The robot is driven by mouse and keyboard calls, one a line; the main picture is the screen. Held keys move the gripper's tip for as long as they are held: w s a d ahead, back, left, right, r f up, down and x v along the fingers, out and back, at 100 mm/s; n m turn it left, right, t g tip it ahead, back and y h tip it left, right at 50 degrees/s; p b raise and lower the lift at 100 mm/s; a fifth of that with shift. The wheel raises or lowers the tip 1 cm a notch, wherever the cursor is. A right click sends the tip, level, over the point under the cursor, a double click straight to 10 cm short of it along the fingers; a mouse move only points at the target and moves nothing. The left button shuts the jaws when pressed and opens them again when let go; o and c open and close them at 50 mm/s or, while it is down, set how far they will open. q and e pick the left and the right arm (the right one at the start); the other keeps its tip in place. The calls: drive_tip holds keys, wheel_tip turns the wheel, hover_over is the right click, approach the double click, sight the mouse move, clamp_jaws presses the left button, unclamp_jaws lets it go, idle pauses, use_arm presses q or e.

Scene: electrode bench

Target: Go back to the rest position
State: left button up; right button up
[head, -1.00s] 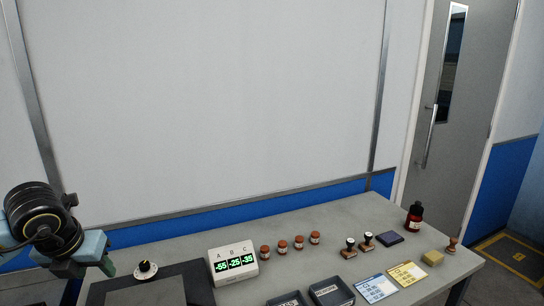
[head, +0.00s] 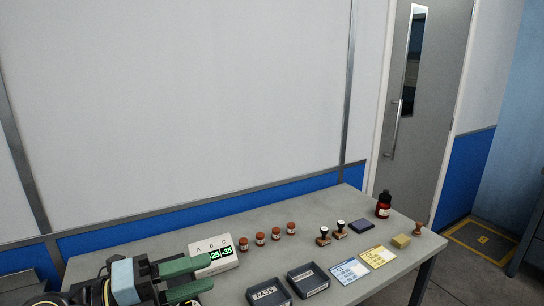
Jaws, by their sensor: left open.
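My left gripper (head: 209,274) is at the lower left of the head view, over the bench (head: 330,215). Its two green fingers point right and are apart, with nothing seen between them. The upper finger overlaps the lower left of the white display box (head: 226,262). The box is marked A, B, C; -25 and -35 show, and the reading under A is hidden. My right gripper is not in view.
Several brown-capped jars (head: 260,238) stand right of the box. Two dark trays (head: 307,279), one labelled PASS, lie in front. Blue (head: 348,270) and yellow (head: 378,256) cards, stamps (head: 340,229), a dark pad (head: 361,227), a sponge-like block (head: 401,241) and a dark bottle (head: 384,204) are farther right.

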use_arm(q)
drive_tip(key=w+a+r+n+t+y, duration=0.1)
drive_tip(key=a+n+t+y, duration=0.4)
drive_tip(key=n, duration=0.4)
drive_tip(key=w+a+n+t+y, duration=0.2)
drive_tip(key=n+t+y, duration=0.2)
drive_tip(key=n+t, duration=0.45)
drive_tip(key=s+a+f+n+g+y, duration=0.3)
drive_tip(key=a+f+n+g+y, duration=0.3)
drive_tip(key=f+n+y, duration=0.45)
drive_tip(key=s+d+f+n+g+h, duration=0.2)
drive_tip(key=s+f+g, duration=0.4)
drive_tip(key=s+f, duration=0.35)
drive_tip(key=s+d+f+n+g+h, duration=0.1)
drive_tip(key=s+d+f+g+h, duration=0.1)
drive_tip(key=s+f+g, duration=0.55)
drive_tip(key=s+f, duration=0.2)
drive_tip(key=f, duration=1)
drive_tip(key=s+f, duration=0.2)
drive_tip(key=f, duration=1)
drive_tip(key=s+a+f, duration=0.1)
drive_tip(key=s+f, duration=0.7)
drive_tip(key=s+a+f+g, duration=0.1)
drive_tip(key=s+a+f, duration=0.1)
drive_tip(key=s+f, duration=0.5)
drive_tip(key=shift+s+a+f+y, duration=0.3)
drive_tip(key=shift+s+f+y, duration=0.05)
drive_tip(key=shift+s, duration=0.4)
